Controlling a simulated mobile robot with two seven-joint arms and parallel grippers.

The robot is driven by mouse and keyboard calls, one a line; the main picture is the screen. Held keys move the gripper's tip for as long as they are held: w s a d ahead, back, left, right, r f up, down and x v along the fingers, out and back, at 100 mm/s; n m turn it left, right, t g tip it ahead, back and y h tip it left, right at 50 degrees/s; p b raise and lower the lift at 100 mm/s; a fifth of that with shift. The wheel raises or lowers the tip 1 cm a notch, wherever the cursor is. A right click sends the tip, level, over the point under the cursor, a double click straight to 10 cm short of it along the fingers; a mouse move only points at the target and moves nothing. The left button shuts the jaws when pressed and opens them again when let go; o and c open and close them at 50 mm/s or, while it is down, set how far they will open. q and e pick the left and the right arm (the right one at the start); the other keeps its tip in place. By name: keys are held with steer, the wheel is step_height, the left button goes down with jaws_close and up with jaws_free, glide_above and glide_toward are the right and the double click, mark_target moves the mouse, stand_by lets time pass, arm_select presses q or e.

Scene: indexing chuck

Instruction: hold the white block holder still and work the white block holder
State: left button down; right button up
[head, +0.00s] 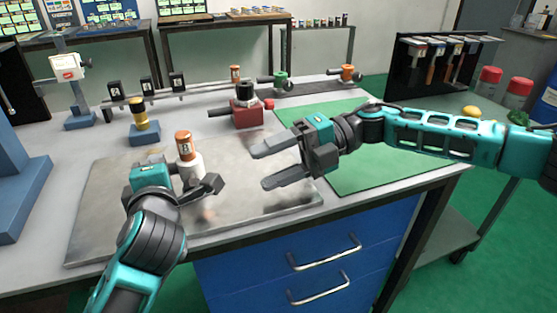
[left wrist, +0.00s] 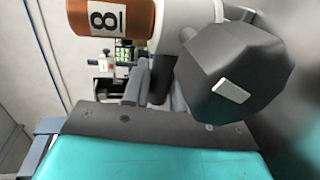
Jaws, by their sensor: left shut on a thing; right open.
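The white block holder (head: 190,170) stands upright on the grey metal plate, with a brown labelled cylinder (head: 184,145) on top.
The grey plate (head: 105,215) lies along the table front. Behind it are a red block holder (head: 247,115) and a yellow-and-black cylinder (head: 139,114) on a blue base. A green mat (head: 370,170) lies at right under my right arm. A rail with black blocks (head: 147,88) runs behind.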

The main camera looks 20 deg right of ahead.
arm_select(q)
steer(key=shift+f, duration=0.35)
arm_select(e)
steer(key=shift+w+d+f+t+y, duration=0.3)
steer(key=shift+w+d+f+y, duration=0.15)
steer(key=shift+w+d, duration=0.3)
arm_select(q)
steer(key=c, duration=1.2)
jaws_free()
steer(key=o, duration=0.4)
steer(key=shift+r, duration=0.2)
